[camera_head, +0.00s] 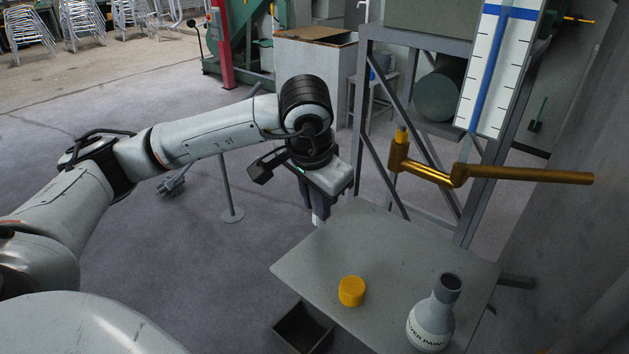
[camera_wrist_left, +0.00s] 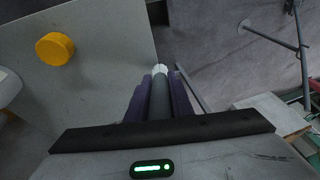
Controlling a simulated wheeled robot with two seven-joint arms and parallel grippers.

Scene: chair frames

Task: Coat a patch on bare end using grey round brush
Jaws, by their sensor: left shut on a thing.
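My left gripper (camera_head: 318,207) points down beside the far left edge of the grey table. Its purple fingers are shut on a grey round brush (camera_wrist_left: 160,97) with a pale tip, which points away from the gripper in the left wrist view. In the head view the brush is mostly hidden by the fingers. An open bottle (camera_head: 431,318) with a white label reading "VER PAINT" stands on the table. A gold cranked bar (camera_head: 430,173) is at the upper right, apart from the brush. I cannot tell which of its ends is bare. My right gripper is not in view.
A yellow cap (camera_head: 351,291) lies on the grey table (camera_head: 390,245); it also shows in the left wrist view (camera_wrist_left: 55,49). A dark open box (camera_head: 302,328) is below the table's front-left edge. A metal frame (camera_head: 362,120) stands behind. Open floor lies to the left.

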